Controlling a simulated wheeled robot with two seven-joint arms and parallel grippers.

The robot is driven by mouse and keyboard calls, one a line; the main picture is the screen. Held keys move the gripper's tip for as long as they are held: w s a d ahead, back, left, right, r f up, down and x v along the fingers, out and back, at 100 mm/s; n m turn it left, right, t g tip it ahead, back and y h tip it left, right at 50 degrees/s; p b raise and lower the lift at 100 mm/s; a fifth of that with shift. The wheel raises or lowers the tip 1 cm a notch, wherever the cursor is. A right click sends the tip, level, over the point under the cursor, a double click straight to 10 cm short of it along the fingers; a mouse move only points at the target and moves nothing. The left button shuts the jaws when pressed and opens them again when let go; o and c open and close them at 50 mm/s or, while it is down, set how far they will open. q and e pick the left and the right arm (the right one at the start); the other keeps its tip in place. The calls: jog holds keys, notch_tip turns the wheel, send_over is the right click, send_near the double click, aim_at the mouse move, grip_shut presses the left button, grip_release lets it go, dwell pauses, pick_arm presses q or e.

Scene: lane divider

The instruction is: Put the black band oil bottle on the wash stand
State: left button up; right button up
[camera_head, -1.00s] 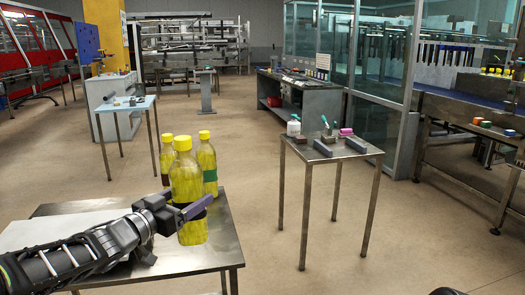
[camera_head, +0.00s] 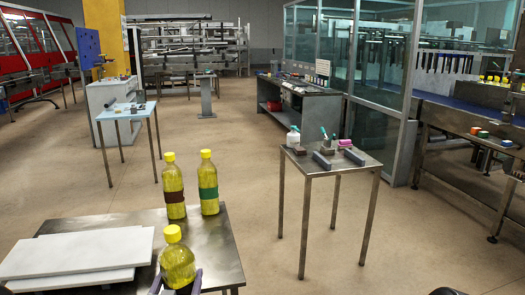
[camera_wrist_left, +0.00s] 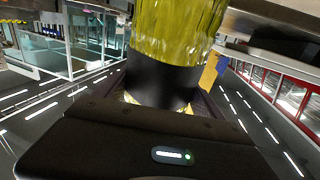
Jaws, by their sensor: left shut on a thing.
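The black band oil bottle (camera_head: 177,258), yellow with a yellow cap, is at the bottom of the head view. My left gripper (camera_head: 176,286) is shut around it; only its purple fingertips show there. In the left wrist view, the bottle's black band (camera_wrist_left: 160,85) is between the fingers. The bottle looks about upright. Its lower part is hidden in the head view. The wash stand (camera_head: 318,165), apparently the small metal table right of centre, carries a white pump bottle (camera_head: 293,137), brushes, a pink block (camera_head: 345,142) and two grey bars (camera_head: 322,160).
Two similar bottles stand on the near metal table (camera_head: 215,250): one with a brown band (camera_head: 174,197), one with a green band (camera_head: 208,194). White boards (camera_head: 75,255) lie at its left. Open floor separates this table from the wash stand.

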jog(key=shift+r+p, duration=0.75)
jog(key=shift+r, duration=0.45)
